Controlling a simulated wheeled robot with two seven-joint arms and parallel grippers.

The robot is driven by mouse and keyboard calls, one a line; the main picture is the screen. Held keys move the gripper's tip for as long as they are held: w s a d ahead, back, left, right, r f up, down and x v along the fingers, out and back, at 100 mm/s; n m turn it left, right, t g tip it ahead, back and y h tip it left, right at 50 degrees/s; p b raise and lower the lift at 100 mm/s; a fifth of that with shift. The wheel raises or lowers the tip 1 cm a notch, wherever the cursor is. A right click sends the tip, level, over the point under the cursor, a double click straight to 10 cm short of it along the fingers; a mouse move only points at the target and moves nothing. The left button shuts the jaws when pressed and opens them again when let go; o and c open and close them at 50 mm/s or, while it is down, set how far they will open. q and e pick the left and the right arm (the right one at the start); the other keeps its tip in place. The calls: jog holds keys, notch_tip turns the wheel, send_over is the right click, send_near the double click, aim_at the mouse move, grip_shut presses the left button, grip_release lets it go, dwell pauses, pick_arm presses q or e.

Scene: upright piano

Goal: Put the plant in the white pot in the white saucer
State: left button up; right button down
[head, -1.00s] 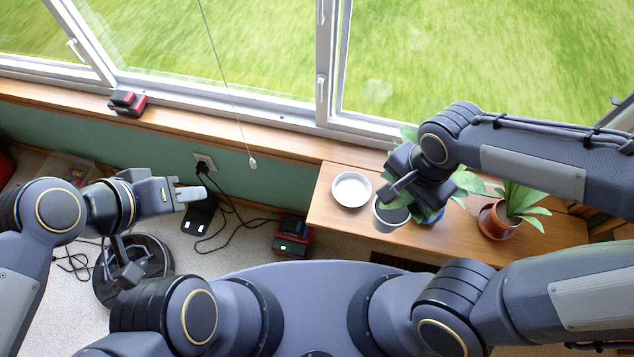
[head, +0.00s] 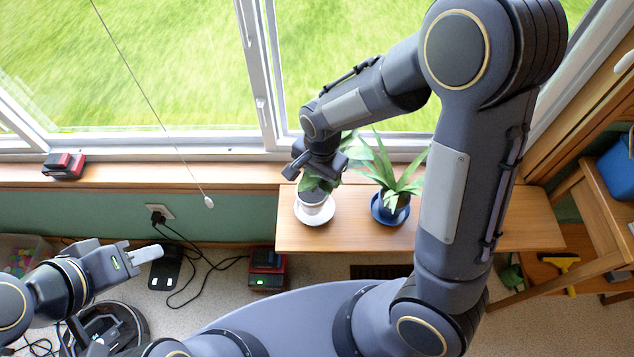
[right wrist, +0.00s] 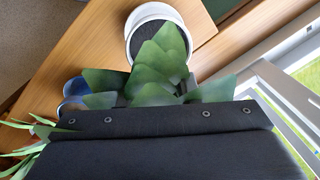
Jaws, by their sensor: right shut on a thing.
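The white pot (head: 314,206) holds dark soil and a broad-leaved green plant (head: 318,183). My right gripper (head: 310,172) is at the plant from above, shut on it; leaves hide the fingertips. The white saucer (head: 327,217) lies on the wooden table, directly below the pot, its rim showing around it. I cannot tell whether the pot's base touches it.
A long-leaved plant in a blue pot (head: 394,214) stands close to the right of the white pot. The wooden table (head: 345,239) has clear space in front. The window and sill (head: 225,177) lie behind. A wooden shelf unit (head: 578,215) stands at right.

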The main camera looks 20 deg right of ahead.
aim_at(317, 184)
jog(key=shift+f, duration=1.55)
jog(key=shift+b, duration=0.3)
jog(key=shift+f, duration=0.2)
jog(key=c, duration=1.1)
grip_release()
jog(key=shift+o, duration=0.2)
jog(key=shift+r, duration=0.1)
